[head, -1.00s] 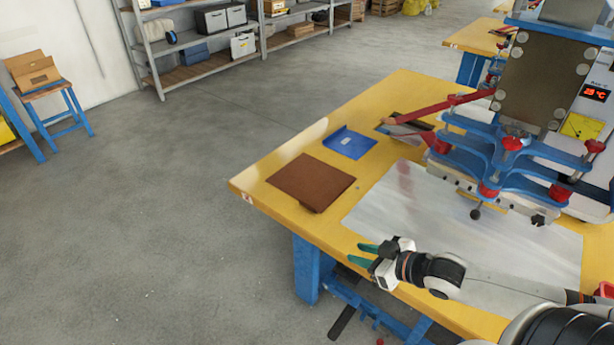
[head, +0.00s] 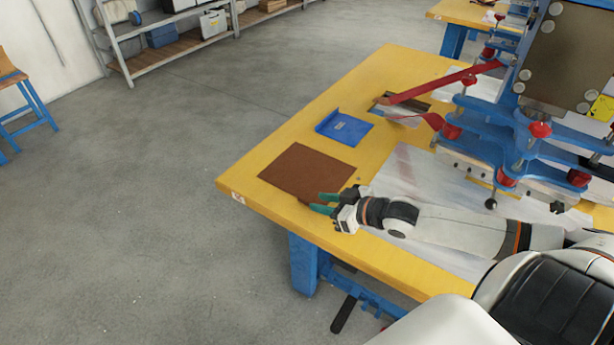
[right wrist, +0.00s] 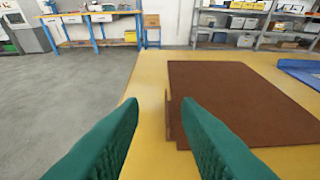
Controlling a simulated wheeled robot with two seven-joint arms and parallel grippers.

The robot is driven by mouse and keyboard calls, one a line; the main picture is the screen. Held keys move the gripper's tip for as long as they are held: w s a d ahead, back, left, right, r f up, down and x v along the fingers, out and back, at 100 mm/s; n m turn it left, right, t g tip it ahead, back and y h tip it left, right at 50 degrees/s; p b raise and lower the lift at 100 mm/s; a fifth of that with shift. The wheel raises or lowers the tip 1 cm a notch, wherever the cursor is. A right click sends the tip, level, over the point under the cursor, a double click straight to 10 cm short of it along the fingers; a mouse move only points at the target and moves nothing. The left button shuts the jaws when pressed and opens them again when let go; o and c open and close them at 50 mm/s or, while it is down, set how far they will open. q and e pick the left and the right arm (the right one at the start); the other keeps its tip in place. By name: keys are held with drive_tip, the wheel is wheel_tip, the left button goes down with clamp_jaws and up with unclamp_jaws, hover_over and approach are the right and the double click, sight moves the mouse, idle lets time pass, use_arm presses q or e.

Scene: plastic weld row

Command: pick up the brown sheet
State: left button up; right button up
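The brown sheet (head: 306,171) lies flat on the left part of the yellow table (head: 262,153), near its front edge. In the right wrist view the brown sheet (right wrist: 235,100) lies ahead, with a small brown tab on its near left side. My right gripper (head: 318,202) is at the sheet's near right edge in the head view. Its green fingers (right wrist: 160,120) are apart in the right wrist view, with the tab showing between or just beyond them. I see nothing held. Whether the fingers touch the sheet I cannot tell. My left gripper does not show.
A blue tray-like piece (head: 345,129) lies behind the sheet. A blue and red welding machine (head: 510,130) stands at the right of the table, with a red lever reaching left. A pale metal sheet (head: 405,165) covers the table's middle. Floor at the left is clear.

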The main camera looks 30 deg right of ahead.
sight(303, 198)
drive_tip(key=shift+w+a+f, duration=0.15)
drive_tip(key=shift+w, duration=0.25)
drive_tip(key=shift+w+a+f, duration=0.1)
drive_tip(key=shift+w, duration=0.1)
drive_tip(key=shift+w+f, duration=0.15)
drive_tip(key=shift+w, duration=0.1)
drive_tip(key=x, duration=0.2)
drive_tip(key=b+x, duration=0.1)
drive_tip(key=shift+w+d+f, duration=0.1)
drive_tip(key=shift+d+f, duration=0.1)
drive_tip(key=shift+d, duration=0.05)
drive_tip(key=shift+w+a+f, duration=0.25)
drive_tip(key=shift+w+f, duration=0.05)
drive_tip(key=shift+w, duration=0.25)
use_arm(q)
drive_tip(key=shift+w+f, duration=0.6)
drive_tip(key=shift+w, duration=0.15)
use_arm(e)
clamp_jaws()
